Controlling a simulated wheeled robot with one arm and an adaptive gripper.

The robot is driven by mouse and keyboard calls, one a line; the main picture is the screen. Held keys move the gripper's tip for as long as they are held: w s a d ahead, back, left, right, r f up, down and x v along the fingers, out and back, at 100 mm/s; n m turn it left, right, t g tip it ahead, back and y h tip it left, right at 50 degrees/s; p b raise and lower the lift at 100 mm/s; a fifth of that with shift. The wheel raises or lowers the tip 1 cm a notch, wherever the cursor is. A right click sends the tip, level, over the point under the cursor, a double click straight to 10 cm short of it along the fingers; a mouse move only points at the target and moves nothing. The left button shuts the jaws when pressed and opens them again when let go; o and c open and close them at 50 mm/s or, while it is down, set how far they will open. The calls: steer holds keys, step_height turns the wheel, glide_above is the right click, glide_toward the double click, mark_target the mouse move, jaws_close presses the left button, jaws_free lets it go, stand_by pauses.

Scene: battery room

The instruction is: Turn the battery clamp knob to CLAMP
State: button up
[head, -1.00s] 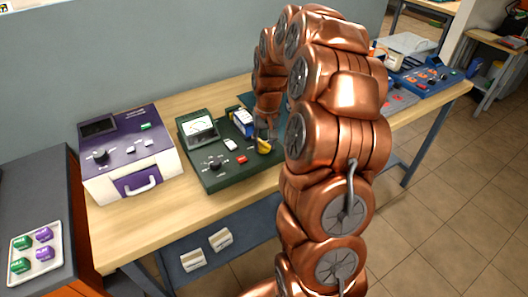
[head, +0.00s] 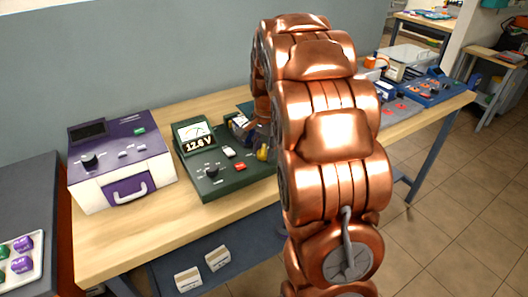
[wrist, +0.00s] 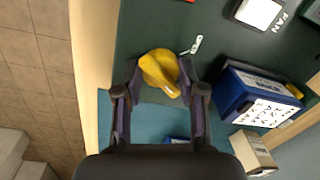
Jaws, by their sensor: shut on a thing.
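The yellow clamp knob (wrist: 160,72) is on the dark green tester panel (wrist: 215,25); it also shows in the head view (head: 263,153), at the panel's right edge. My gripper (wrist: 160,78) is shut on the knob, with a finger on each side of it. A blue battery block (wrist: 262,100) with a white label sits close to the right finger in the wrist view. The tester's display (head: 197,140) reads 12.6 V. In the head view my arm hides most of the gripper.
A purple and white case (head: 122,165) stands left of the tester on the wooden table (head: 180,220). Blue boards (head: 430,88) and bins are at the table's far right. The table front is clear.

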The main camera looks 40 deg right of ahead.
steer(key=shift+m, duration=1)
steer(key=o, duration=1.1)
steer(key=shift+o, duration=0.2)
step_height(320, 180, up, 12)
steer(key=shift+s, duration=0.4)
